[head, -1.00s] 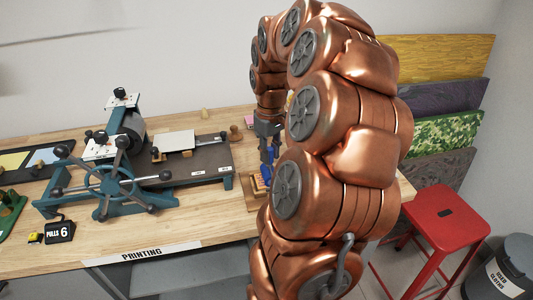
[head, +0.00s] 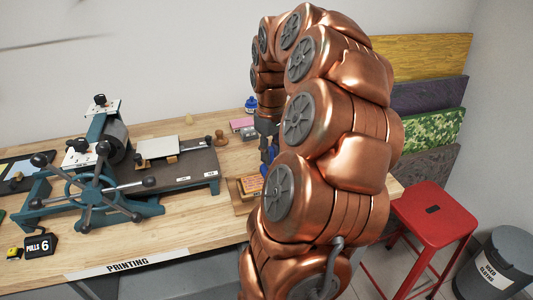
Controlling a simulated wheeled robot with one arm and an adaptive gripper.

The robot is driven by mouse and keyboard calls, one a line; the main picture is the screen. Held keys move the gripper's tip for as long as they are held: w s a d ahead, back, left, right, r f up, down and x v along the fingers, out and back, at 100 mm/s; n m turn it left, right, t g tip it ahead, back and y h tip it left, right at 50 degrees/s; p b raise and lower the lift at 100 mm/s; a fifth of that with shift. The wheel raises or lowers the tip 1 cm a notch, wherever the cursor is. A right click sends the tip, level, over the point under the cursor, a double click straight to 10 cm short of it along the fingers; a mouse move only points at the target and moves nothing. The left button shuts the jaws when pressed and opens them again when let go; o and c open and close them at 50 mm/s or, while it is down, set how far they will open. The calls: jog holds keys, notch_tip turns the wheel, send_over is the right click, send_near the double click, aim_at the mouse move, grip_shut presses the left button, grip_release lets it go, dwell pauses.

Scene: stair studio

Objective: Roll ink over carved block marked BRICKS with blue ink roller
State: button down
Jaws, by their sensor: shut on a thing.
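My gripper (head: 267,132) is pointed down over the printing table, partly behind my copper arm. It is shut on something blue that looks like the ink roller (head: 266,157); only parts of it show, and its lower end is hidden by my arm. An orange-brown carved block (head: 248,187) lies on a wooden base just left of and below the roller. Its lettering is too small to read and its right side is hidden. I cannot tell whether the roller touches the block.
A teal press with a star wheel (head: 92,187) fills the table's left. A blue bottle (head: 250,104), a pink item (head: 241,124) and a wooden knob (head: 220,138) stand behind the block. A red stool (head: 433,212) and a grey bin (head: 495,262) stand right.

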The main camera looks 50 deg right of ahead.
jog(key=shift+s+d, duration=0.35)
jog(key=shift+d, duration=0.1)
jog(key=shift+w+a+b, duration=0.85)
jog(key=shift+w+a, duration=1.95)
jog(key=shift+a, duration=0.85)
jog(key=shift+s+d+b, duration=0.35)
jog(key=shift+s+d, duration=0.6)
jog(key=shift+d, duration=0.25)
jog(key=shift+s+d+b, duration=0.4)
jog(key=shift+s+d, duration=0.5)
jog(key=shift+d, duration=0.35)
jog(key=shift+s+d+b, duration=0.35)
jog(key=shift+s+d, duration=0.6)
jog(key=shift+d, duration=0.25)
jog(key=w+a+b, duration=0.1)
jog(key=w+a, duration=0.4)
jog(key=a, duration=0.2)
jog(key=shift+w+a, duration=0.15)
jog(key=shift+w, duration=0.15)
